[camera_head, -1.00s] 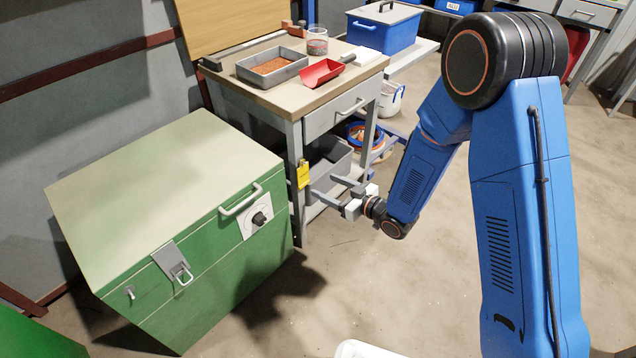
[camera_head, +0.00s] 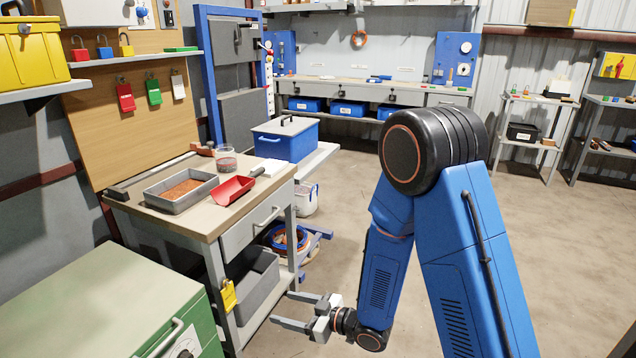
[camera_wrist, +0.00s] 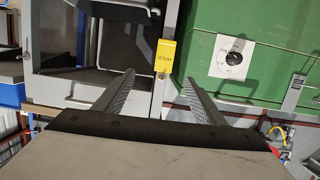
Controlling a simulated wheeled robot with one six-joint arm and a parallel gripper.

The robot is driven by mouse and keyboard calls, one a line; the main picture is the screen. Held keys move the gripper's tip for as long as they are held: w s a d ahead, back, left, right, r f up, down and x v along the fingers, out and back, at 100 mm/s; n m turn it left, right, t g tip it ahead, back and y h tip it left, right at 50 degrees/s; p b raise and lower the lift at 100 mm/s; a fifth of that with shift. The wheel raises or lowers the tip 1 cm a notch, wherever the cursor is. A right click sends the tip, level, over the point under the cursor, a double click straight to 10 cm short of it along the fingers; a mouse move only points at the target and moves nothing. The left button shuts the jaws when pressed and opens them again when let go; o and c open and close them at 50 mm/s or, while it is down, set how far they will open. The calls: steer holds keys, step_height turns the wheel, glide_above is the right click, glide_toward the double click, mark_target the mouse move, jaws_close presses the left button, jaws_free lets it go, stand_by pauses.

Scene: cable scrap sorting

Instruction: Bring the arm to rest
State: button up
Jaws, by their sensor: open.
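My gripper (camera_head: 302,311) is open and empty at the end of my blue folded arm, low in front of the wooden-topped bench (camera_head: 197,221). Its two fingers point left toward the bench's lower shelf. In the wrist view the fingers (camera_wrist: 155,95) stand well apart with nothing between them. Beyond them are a yellow tag (camera_wrist: 165,56), a grey bin (camera_wrist: 104,40) and a green cabinet (camera_wrist: 252,25) with a dial.
The green cabinet stands at the lower left of the head view. The bench holds a grey tray (camera_head: 205,195), a red scoop (camera_head: 233,190) and a jar (camera_head: 226,160). A blue lidded box (camera_head: 287,143) stands behind it. The floor to the right is clear.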

steer(key=w+d+r+m+t+h, duration=0.1)
steer(key=w+d+r+t+h, duration=0.15)
steer(key=w+d+r, duration=0.35)
steer(key=s+d+r+m+h, duration=0.1)
steer(key=d+r+m+h, duration=0.3)
steer(key=d, duration=0.7)
steer(key=s+d+r+m+h, duration=0.15)
steer(key=d+r+h, duration=0.4)
steer(key=d, duration=0.55)
steer(key=s+d+r+m+g, duration=0.1)
steer(key=s+d, duration=0.3)
steer(key=s, duration=0.5)
steer(key=s+d+r+m+g+h, duration=0.1)
steer(key=s+d+r+m, duration=0.2)
steer(key=s, duration=0.6)
steer(key=s+d+r+m+g+h, duration=0.1)
steer(key=s+d+r+m+g, duration=0.1)
steer(key=s, duration=0.8)
step_height(320, 180, up, 2)
steer(key=d+m, duration=0.1)
steer(key=d, duration=0.1)
steer(key=shift+d+r, duration=0.15)
steer(key=shift+d, duration=0.15)
